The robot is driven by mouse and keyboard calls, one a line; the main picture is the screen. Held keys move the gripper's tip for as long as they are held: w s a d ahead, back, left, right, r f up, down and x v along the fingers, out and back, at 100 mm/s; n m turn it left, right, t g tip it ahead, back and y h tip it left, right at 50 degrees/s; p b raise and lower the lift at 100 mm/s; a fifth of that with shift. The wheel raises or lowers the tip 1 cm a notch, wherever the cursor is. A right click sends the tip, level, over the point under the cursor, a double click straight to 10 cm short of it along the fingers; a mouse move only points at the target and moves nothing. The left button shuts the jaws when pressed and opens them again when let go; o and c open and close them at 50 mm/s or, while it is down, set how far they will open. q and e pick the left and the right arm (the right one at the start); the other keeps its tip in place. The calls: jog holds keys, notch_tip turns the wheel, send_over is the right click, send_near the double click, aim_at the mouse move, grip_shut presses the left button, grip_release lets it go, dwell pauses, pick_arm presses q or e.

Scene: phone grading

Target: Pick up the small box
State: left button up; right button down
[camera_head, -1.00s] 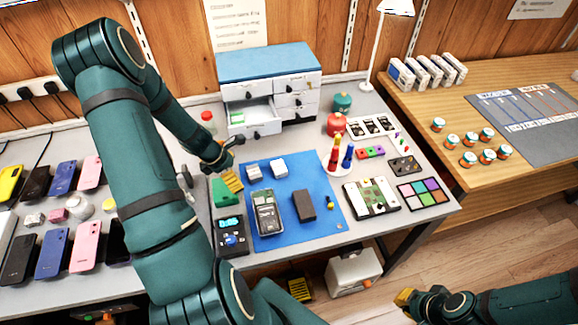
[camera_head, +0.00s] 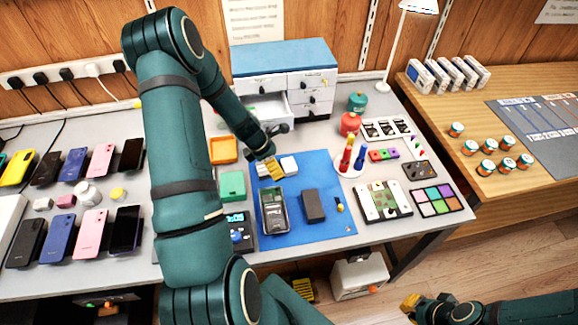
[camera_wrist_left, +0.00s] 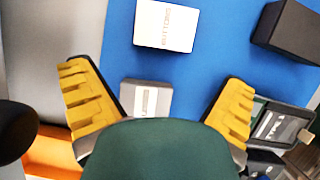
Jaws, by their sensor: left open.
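Two small boxes lie near the far left of the blue mat (camera_head: 319,165). The white small box (camera_head: 289,165) has printed lettering and shows at the top of the left wrist view (camera_wrist_left: 166,25). A grey small box with a pale label (camera_wrist_left: 146,98) sits between the finger lines of my left gripper (camera_wrist_left: 160,105); in the head view it is mostly hidden behind the fingers. My left gripper (camera_head: 271,168) is open, points down over this box and holds nothing. My right gripper (camera_head: 410,303) is low at the right, off the table; its jaw state is unclear.
A dark box (camera_head: 313,206) and an opened phone (camera_head: 273,212) lie on the mat. A green container (camera_head: 232,186) and an orange tray (camera_head: 223,150) stand left of it. A drawer cabinet (camera_head: 285,72) with an open drawer stands behind. A white round stand (camera_head: 350,163) holds screwdrivers at the right.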

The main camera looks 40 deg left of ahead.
aim_at(288, 165)
pick_arm(q)
jog(key=w+d, duration=0.1)
jog(key=w, duration=0.1)
jog(key=shift+w+d, duration=0.35)
jog(key=shift+d, duration=0.05)
jog(key=shift+x, duration=1.2)
jog(key=shift+w+f, duration=0.1)
jog(key=shift+f, duration=0.25)
jog(key=c, duration=1.1)
